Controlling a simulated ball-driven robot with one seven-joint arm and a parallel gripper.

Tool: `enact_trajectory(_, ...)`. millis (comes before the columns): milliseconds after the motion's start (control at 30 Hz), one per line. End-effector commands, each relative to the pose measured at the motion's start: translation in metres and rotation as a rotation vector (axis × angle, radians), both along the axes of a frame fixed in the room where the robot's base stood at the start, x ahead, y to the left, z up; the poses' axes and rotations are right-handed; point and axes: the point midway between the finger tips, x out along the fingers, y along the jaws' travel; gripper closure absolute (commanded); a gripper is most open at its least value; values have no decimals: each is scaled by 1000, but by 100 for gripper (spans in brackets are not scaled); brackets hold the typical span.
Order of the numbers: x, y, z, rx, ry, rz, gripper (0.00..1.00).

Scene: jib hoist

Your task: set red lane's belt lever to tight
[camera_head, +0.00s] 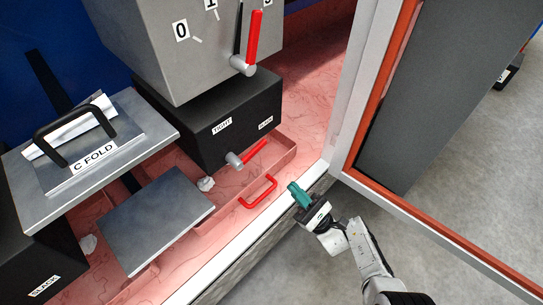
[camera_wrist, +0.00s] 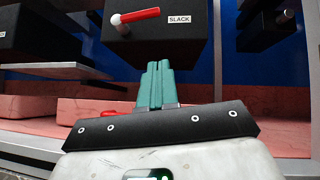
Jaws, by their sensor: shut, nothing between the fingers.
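The black belt box (camera_head: 205,150) carries a TIGHT label (camera_head: 221,127) on the left and a SLACK label (camera_head: 266,122) on the right. Its red lever (camera_head: 254,151) turns on a light grey hub (camera_head: 234,159) and points right, toward the SLACK side. The wrist view shows this lever (camera_wrist: 140,15) lying nearly level, its tip beside the SLACK label (camera_wrist: 179,20). My gripper (camera_head: 297,190) has teal fingers, which are shut and empty. It is in front of the box, to the right of and below the lever, apart from it. In the wrist view the fingertips (camera_wrist: 158,66) are below the lever.
Above the belt box is a grey box (camera_head: 160,50) with a larger red lever (camera_head: 253,38) and number labels. A red handle (camera_head: 258,191) lies between my gripper and the box. A C FOLD plate (camera_head: 150,135) stands left. An orange-edged door frame (camera_head: 430,235) is at right.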

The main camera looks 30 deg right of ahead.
Motion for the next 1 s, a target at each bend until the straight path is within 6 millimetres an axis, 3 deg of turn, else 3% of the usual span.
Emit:
enact_trajectory(267, 11, 6, 13, -3, -2, 2, 100)
enact_trajectory(700, 64, 35, 71, -3, -2, 4, 100)
enact_trajectory(1000, 61, 40, 102, -3, 0, 1, 100)
